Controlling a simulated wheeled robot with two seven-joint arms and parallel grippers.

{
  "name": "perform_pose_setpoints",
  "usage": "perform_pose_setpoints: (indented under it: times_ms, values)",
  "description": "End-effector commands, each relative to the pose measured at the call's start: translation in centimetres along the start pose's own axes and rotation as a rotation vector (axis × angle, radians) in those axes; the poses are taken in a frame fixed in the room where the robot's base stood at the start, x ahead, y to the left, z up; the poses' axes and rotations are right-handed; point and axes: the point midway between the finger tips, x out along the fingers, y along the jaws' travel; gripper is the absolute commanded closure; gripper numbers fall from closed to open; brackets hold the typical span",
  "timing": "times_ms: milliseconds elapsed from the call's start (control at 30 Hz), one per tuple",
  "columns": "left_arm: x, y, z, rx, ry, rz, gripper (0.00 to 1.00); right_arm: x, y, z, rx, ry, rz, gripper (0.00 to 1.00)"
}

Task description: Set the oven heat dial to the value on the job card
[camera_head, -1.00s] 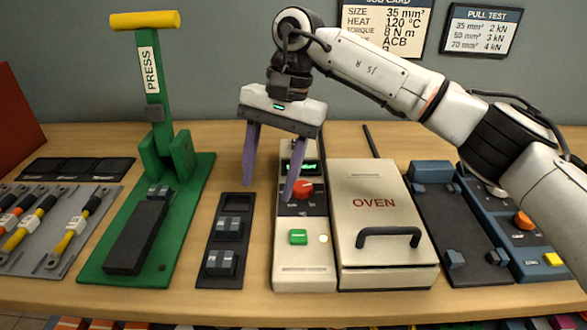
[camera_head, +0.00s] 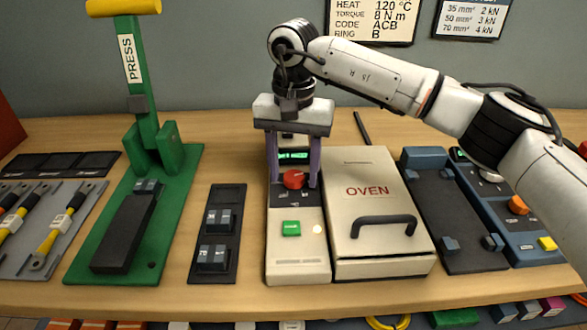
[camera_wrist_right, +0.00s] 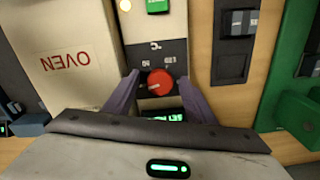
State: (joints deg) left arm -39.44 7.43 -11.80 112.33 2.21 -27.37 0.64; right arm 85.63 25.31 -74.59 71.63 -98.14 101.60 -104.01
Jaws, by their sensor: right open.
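The red heat dial (camera_head: 294,179) sits on the dark panel of the oven's control unit (camera_head: 298,262). The dial also shows in the right wrist view (camera_wrist_right: 160,82). My right gripper (camera_head: 293,184) is open, pointing down, with one purple finger on each side of the dial; I cannot tell whether either finger touches it. The green display (camera_head: 293,156) above the dial is lit, but its digits are too small to read. The job card (camera_head: 375,20) on the wall reads HEAT 120 °C. My left gripper is not in view.
The cream oven (camera_head: 370,250) with its black handle stands right beside the control unit. A green button (camera_head: 291,229) is below the dial. A black tray (camera_head: 217,262) of dies and the green press (camera_head: 190,190) are to the left.

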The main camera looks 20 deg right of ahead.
Motion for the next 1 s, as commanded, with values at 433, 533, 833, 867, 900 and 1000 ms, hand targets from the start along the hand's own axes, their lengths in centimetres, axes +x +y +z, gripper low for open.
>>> perform_pose_setpoints:
  times_ms: [433, 533, 833, 867, 900, 1000]
  values:
    - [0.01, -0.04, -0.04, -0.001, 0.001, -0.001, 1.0, 0.13, -0.02, -0.01, 0.0, 0.001, -0.001, 0.78]
    - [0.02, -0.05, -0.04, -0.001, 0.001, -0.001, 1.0, 0.12, -0.01, -0.01, 0.0, 0.001, -0.001, 0.91]
    - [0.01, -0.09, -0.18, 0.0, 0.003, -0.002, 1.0, 0.07, -0.03, -0.02, 0.043, 0.001, 0.0, 0.91]
    - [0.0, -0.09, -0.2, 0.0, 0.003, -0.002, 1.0, 0.06, -0.03, -0.02, 0.054, 0.001, 0.0, 0.91]
    - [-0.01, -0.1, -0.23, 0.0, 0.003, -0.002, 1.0, 0.05, -0.04, -0.02, 0.073, 0.001, 0.0, 0.91]
    - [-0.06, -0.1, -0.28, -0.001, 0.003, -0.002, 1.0, 0.03, -0.08, -0.03, 0.133, 0.001, 0.0, 0.91]
